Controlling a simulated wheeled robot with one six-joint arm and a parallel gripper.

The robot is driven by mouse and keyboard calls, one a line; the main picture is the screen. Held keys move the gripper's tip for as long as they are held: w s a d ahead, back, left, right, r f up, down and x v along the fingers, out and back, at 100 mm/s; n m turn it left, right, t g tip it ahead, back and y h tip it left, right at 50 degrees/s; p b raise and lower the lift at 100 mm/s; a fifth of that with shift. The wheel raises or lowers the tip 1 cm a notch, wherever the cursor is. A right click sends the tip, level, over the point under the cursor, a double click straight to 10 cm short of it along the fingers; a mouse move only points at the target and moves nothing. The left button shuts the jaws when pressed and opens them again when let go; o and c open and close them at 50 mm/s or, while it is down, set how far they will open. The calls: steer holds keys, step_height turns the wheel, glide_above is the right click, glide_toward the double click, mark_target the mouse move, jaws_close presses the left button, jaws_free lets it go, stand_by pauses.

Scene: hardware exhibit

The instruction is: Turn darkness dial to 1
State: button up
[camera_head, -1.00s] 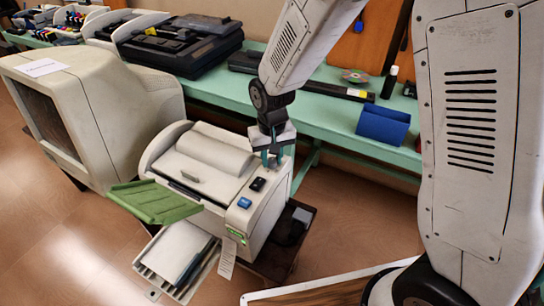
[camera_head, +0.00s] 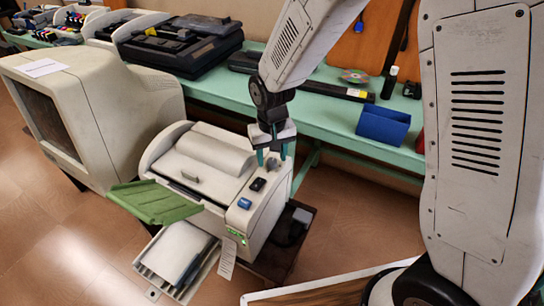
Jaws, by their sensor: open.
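A white printer-like machine (camera_head: 205,162) with a green tray (camera_head: 153,201) stands at the centre. The darkness dial cannot be made out; the area between and behind the fingers is partly hidden. I cannot tell whether the fingers touch the machine.
A beige CRT monitor (camera_head: 95,110) stands close at the left. Behind is a green bench (camera_head: 318,104) with a blue holder (camera_head: 383,126) and a black machine (camera_head: 180,45). An open paper tray (camera_head: 168,268) juts out in front. Floor is clear at lower left.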

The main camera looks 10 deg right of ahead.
mark_target(272, 161)
step_height(272, 161, up, 7)
stand_by(0.3)
stand_by(0.4)
steer(key=s+d+r, duration=0.5)
steer(key=s, duration=0.3)
steer(key=s+d+r+m+t, duration=0.1)
steer(key=s+d+r, duration=0.5)
steer(key=s, duration=0.2)
steer(key=s+d+r, duration=0.5)
steer(key=s, duration=0.3)
steer(key=shift+s+d+r+m, duration=0.25)
steer(key=shift+s+d+m, duration=0.05)
steer(key=shift+s+d, duration=0.1)
stand_by(0.7)
